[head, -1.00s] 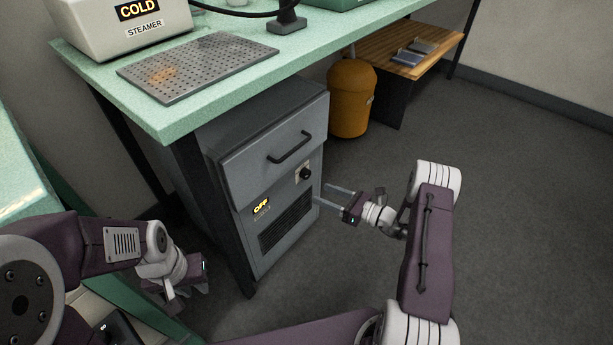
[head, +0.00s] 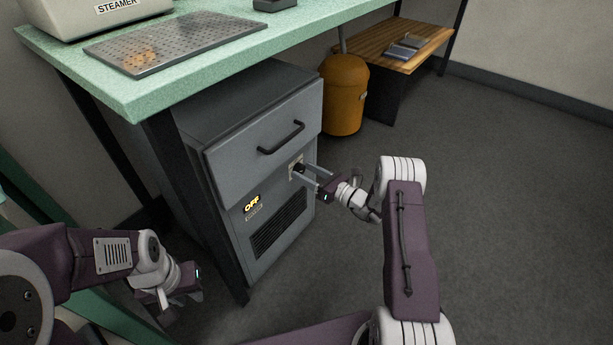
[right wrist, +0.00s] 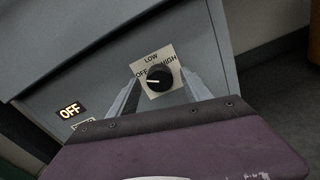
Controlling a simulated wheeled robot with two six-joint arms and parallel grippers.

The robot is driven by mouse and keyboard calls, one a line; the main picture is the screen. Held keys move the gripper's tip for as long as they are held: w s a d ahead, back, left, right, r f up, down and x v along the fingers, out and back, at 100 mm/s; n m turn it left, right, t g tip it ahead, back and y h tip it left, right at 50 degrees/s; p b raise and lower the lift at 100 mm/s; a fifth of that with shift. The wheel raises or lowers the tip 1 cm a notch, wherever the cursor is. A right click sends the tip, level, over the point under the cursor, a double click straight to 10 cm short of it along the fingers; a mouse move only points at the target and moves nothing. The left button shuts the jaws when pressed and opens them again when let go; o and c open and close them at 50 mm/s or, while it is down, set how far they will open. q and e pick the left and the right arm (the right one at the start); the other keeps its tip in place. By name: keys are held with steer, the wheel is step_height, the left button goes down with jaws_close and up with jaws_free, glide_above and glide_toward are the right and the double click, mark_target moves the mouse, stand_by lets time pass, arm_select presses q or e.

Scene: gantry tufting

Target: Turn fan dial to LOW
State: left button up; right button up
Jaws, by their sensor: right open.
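The fan dial is a black knob (right wrist: 159,78) on a pale plate marked OFF, LOW and HIGH, in the right wrist view. Its white pointer line faces left, toward the OFF side.
A drawer handle (head: 281,138) sticks out just above the dial. A vent grille (head: 279,223) is below. The green table (head: 150,98) overhangs the cabinet, with a dark leg at left. An orange bin (head: 343,95) stands behind right. The floor at right is clear.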

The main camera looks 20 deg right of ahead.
jaws_close()
steer(key=shift+r+m+p, duration=0.15)
steer(key=shift+m+p, duration=0.9)
steer(key=shift+m, duration=0.15)
steer(key=m+p, duration=0.1)
steer(key=m, duration=0.1)
steer(key=shift+m, duration=0.4)
steer(key=m+p, duration=0.2)
steer(key=m, duration=0.1)
steer(key=shift+f+m+p, duration=0.2)
steer(key=shift+m+p, duration=0.1)
steer(key=shift+m, duration=1.4)
steer(key=shift+s, duration=0.1)
